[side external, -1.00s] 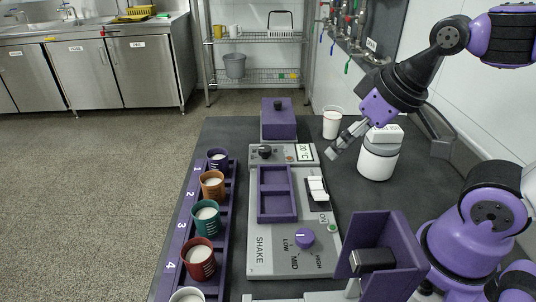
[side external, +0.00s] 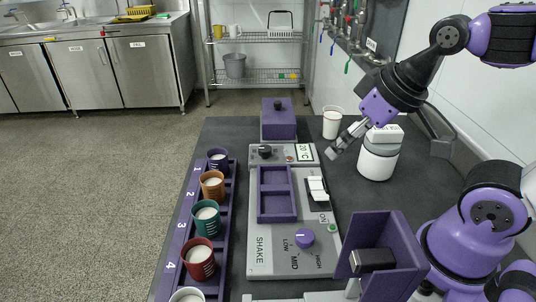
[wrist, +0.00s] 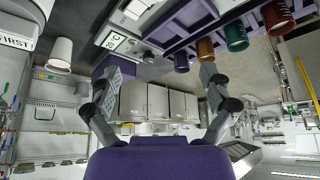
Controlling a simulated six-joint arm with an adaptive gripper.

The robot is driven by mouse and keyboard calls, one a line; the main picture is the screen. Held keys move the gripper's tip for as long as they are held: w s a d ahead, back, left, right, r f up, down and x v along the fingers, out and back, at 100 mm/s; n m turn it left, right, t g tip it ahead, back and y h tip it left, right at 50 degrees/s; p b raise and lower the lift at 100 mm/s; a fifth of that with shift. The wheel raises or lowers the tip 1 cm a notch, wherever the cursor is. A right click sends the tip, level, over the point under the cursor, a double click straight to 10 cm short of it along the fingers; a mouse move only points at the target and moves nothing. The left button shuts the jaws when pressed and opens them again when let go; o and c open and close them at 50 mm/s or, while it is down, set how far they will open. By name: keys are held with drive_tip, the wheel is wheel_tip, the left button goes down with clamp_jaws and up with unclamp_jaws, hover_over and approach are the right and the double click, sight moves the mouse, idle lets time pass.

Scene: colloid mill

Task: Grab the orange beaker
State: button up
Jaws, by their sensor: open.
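The orange beaker (side external: 212,185) stands upright in the purple numbered rack (side external: 226,227), at slot 2, between the purple beaker (side external: 218,160) and the green beaker (side external: 205,217). It holds something white. In the wrist view the orange beaker (wrist: 205,49) shows upside down near the top, beyond my right-hand finger. My gripper (side external: 338,147) is open and empty, above the bench to the right of the control panel and well apart from the orange beaker. Both fingers of my gripper (wrist: 162,75) show spread in the wrist view.
A red beaker (side external: 199,259) is farther down the rack. The shaker panel (side external: 265,238) lies between rack and arm. A white cup (side external: 332,124) and a white-topped container (side external: 378,160) stand close to my gripper. A purple box (side external: 278,120) is at the far end.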

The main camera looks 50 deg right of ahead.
drive_tip(key=n+g, duration=0.2)
drive_tip(key=g, duration=0.4)
hover_over(211, 182)
drive_tip(key=s, duration=0.2)
wheel_tip(211, 182, down, 8)
drive_tip(key=f, duration=0.7)
drive_tip(key=shift+w+a+f, duration=0.15)
drive_tip(key=shift+w+a, duration=0.05)
drive_tip(key=shift+a, duration=0.2)
drive_tip(key=c, duration=1.3)
